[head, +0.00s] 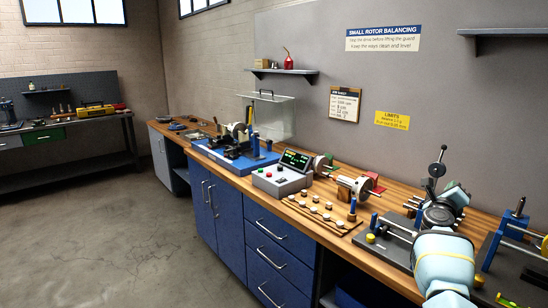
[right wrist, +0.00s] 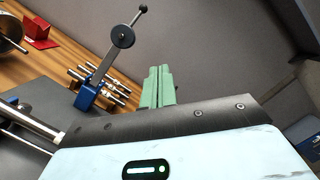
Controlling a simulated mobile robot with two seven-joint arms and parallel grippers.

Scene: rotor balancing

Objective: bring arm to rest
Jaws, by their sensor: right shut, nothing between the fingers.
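My right arm comes in from the lower right of the head view. Its gripper (head: 455,195) is over the right part of the wooden bench (head: 337,247). In the right wrist view the two green fingers of my right gripper (right wrist: 158,86) are together, with nothing between them. A blue stand with a grey lever and a round black disc (right wrist: 122,37) stands to the left of the fingers, apart from them. My left gripper is not in view.
A grey control box (head: 282,179) with a lit screen and a white rotor (head: 353,188) stand on the bench. A board with several small knobs (head: 322,214) lies in front. A dark base with rods (head: 382,241) is beside my arm. Floor at left is clear.

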